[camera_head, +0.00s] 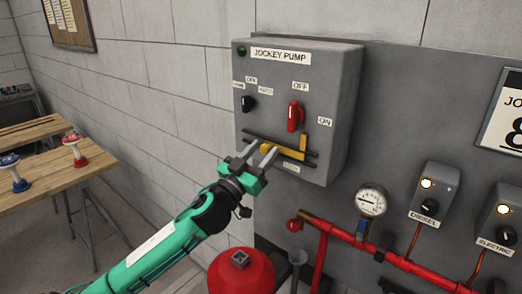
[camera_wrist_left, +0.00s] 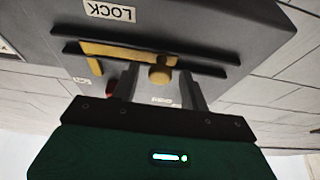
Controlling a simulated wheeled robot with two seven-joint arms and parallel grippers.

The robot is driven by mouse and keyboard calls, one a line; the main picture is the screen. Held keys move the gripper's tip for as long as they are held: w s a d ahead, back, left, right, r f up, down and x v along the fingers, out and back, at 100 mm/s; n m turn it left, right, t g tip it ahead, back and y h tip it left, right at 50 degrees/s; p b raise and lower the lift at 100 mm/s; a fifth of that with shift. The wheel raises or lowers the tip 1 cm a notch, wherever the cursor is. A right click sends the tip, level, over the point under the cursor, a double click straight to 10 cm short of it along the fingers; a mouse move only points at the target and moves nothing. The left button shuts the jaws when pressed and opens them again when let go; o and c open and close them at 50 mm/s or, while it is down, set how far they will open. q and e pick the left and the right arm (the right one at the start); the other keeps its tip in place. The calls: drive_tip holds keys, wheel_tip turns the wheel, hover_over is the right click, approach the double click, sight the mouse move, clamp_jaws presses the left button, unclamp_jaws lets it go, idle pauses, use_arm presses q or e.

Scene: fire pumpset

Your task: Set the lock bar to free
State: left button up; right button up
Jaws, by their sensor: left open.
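The yellow lock bar (camera_head: 288,152) sits between two dark rails on the lower front of the grey jockey pump box (camera_head: 336,110). Its upright end stands at the right, by the red switch handle (camera_head: 295,116). In the left wrist view the bar (camera_wrist_left: 120,51) carries a round yellow knob (camera_wrist_left: 160,74). My left gripper (camera_head: 261,155) is open in front of the bar's left part. In the wrist view its fingers (camera_wrist_left: 156,88) stand either side of the knob, with gaps visible. A LOCK label (camera_wrist_left: 110,11) shows upside down there; a smaller label near the fingers is partly hidden.
A black selector knob (camera_head: 248,103) is on the box's left. Below are a red tank (camera_head: 241,272), red piping (camera_head: 405,264) and a gauge (camera_head: 371,202). Diesel (camera_head: 433,190) and electric (camera_head: 497,218) control boxes stand right. A wooden table (camera_head: 60,170) is at left.

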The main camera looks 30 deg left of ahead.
use_arm(q)
drive_tip(key=shift+c, duration=0.8)
clamp_jaws()
drive_tip(key=shift+w+a+b, duration=0.2)
drive_tip(key=shift+a+b, duration=0.3)
drive_tip(key=shift+a, duration=1.7)
drive_tip(key=shift+d, duration=0.1)
drive_tip(key=shift+c, duration=1.1)
unclamp_jaws()
drive_tip(key=o, duration=0.4)
drive_tip(key=shift+a, duration=0.2)
drive_tip(key=shift+s+d, duration=0.1)
